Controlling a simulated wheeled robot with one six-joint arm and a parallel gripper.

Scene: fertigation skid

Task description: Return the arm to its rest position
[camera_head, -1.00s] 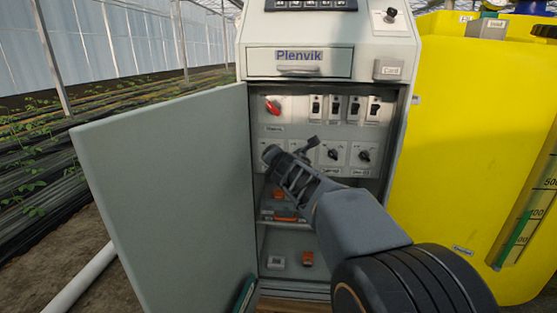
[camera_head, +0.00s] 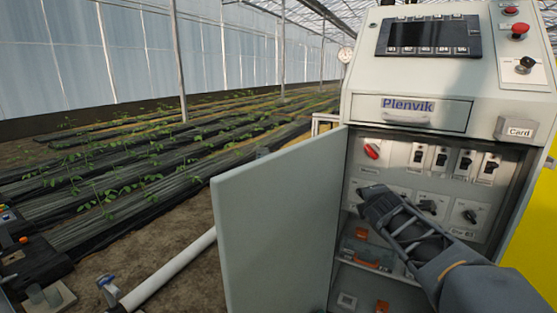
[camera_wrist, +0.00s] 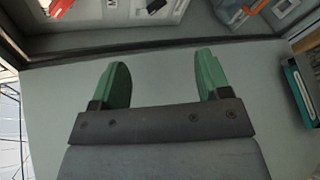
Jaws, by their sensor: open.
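My gripper (camera_wrist: 160,82) shows in the wrist view with its two green fingers apart and nothing between them. A plain grey panel surface lies behind the fingers there. In the head view my arm comes in from the lower right, and its end (camera_head: 372,203) is in front of the open control cabinet (camera_head: 340,245). The fingertips are hidden in the head view. The cabinet's grey door (camera_head: 275,230) stands open to the left of my arm.
Inside the cabinet are a red rotary switch (camera_head: 372,151), several breakers (camera_head: 441,158) and black knobs (camera_head: 470,216). A drawer (camera_head: 410,112) is shut above. A white pipe (camera_head: 170,270) lies left of the door. A yellow tank (camera_head: 520,245) stands at the right.

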